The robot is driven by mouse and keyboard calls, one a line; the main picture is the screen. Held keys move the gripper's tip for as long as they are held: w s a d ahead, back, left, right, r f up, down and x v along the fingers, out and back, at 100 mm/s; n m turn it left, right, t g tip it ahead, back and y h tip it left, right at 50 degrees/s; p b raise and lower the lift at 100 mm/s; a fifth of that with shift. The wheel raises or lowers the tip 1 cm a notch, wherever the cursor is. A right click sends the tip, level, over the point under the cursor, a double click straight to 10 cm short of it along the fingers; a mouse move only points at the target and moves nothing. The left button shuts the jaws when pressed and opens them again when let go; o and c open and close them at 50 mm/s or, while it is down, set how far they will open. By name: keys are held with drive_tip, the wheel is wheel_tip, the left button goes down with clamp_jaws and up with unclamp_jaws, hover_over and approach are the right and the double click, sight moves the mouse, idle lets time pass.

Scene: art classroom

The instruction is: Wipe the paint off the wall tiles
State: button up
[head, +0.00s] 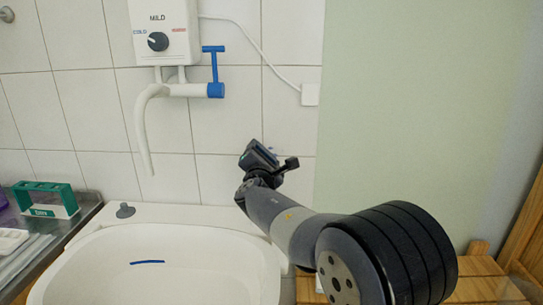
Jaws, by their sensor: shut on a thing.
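White wall tiles (232,122) with grey joints cover the wall behind the sink. A faint bluish patch (273,151) shows on the tiles just beyond my gripper; I cannot tell whether it is paint or part of what I hold. My gripper (260,158) is up near the tiles, right of the basin, with its fingers turned away from me. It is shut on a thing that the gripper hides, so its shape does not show. I cannot tell whether that thing touches the tiles.
A white basin (90,262) with a blue stroke (147,262) inside stands below. A water heater (163,32) with a white spout (143,130) and blue lever (214,72) hangs above. A green-and-white holder (46,199) stands left. Wooden furniture (482,282) is at lower right.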

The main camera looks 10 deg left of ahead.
sight(285, 149)
drive_tip(key=shift+s+a+r+p, duration=0.1)
drive_tip(key=shift+a+p, duration=0.15)
drive_tip(key=shift+a, duration=1.05)
drive_tip(key=shift+s+a+p, duration=0.1)
drive_tip(key=shift+a+p, duration=0.1)
drive_tip(key=shift+a, duration=1.05)
drive_tip(key=shift+w+r, duration=0.1)
drive_tip(key=shift+r, duration=0.2)
drive_tip(key=shift+d+f+b, duration=0.2)
drive_tip(key=shift+d+b, duration=0.6)
drive_tip(key=shift+d, duration=0.1)
drive_tip(key=shift+d+r+b, duration=0.1)
drive_tip(key=shift+d+b, duration=0.5)
drive_tip(key=shift+d, duration=0.45)
drive_tip(key=shift+w+d+b, duration=0.1)
drive_tip(key=shift+d+b, duration=0.55)
drive_tip(key=shift+d, duration=0.1)
drive_tip(key=shift+w+d+b, duration=0.1)
drive_tip(key=shift+d+b, duration=0.4)
drive_tip(key=shift+d, duration=0.45)
drive_tip(key=shift+w+d+b, duration=0.1)
drive_tip(key=shift+d+b, duration=1.1)
drive_tip(key=shift+d, duration=0.6)
drive_tip(key=shift+a+r, duration=0.1)
drive_tip(key=shift+a, duration=0.05)
